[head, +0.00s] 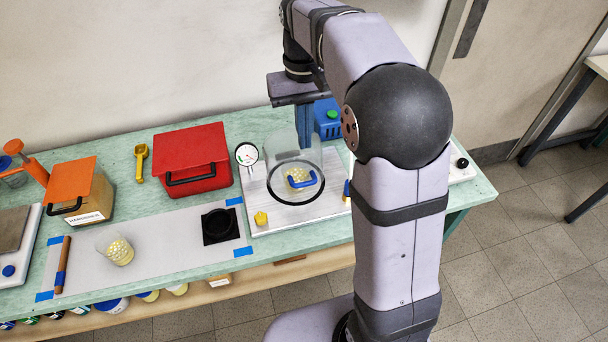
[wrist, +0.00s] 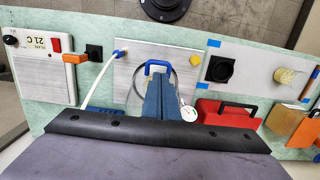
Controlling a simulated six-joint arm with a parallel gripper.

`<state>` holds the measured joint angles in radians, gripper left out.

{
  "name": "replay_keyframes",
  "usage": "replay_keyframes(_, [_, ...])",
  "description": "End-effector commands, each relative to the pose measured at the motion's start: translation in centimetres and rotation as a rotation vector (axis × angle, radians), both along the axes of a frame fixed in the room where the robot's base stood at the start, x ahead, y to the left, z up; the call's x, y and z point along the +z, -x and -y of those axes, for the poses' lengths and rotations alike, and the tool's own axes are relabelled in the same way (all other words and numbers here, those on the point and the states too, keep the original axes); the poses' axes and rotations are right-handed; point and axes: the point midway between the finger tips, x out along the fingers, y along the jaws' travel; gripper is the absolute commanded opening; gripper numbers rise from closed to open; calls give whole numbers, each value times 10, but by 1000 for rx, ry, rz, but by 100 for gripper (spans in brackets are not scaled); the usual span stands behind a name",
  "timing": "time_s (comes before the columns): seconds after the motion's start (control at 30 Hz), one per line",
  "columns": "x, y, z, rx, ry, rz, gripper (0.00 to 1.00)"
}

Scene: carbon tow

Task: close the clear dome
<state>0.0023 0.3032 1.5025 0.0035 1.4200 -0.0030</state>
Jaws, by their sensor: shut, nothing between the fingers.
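The clear dome (head: 281,147) stands at the black ring (head: 276,197) of a pale base plate. Its see-through wall rises behind the ring's middle; I cannot tell how its rim meets the ring. A blue handle (head: 303,182) shows over the ring, in front of pale yellow pieces (head: 297,174). In the wrist view the handle (wrist: 158,66) lies just beyond my fingertips. My gripper (head: 305,142) is shut and empty, pointing down at the dome's back. Its blue fingers (wrist: 160,84) hide part of the dome in the wrist view. Contact is unclear.
A dial gauge (head: 246,154) and yellow knob (head: 261,218) sit on the plate. A red box (head: 191,160) stands left and a blue box (head: 327,119) behind. A black square pad (head: 220,226) and a cup of yellow pieces (head: 120,252) are front left.

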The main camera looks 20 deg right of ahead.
Motion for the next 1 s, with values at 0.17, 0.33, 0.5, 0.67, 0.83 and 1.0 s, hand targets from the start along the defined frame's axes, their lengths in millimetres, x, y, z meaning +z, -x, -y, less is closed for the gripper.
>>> replay_keyframes(0.17, [8,-13,0,-1,-1,-8,0])
replay_keyframes(0.33, [12,-15,0,0,-1,-10,0])
replay_keyframes(0.5, [9,-14,0,0,-1,-11,0])
replay_keyframes(0.67, [-3,-13,0,0,-1,-12,0])
replay_keyframes(0.83, [-28,-10,0,0,-1,-14,0])
replay_keyframes(1.0, [-59,-7,0,0,-1,-15,0])
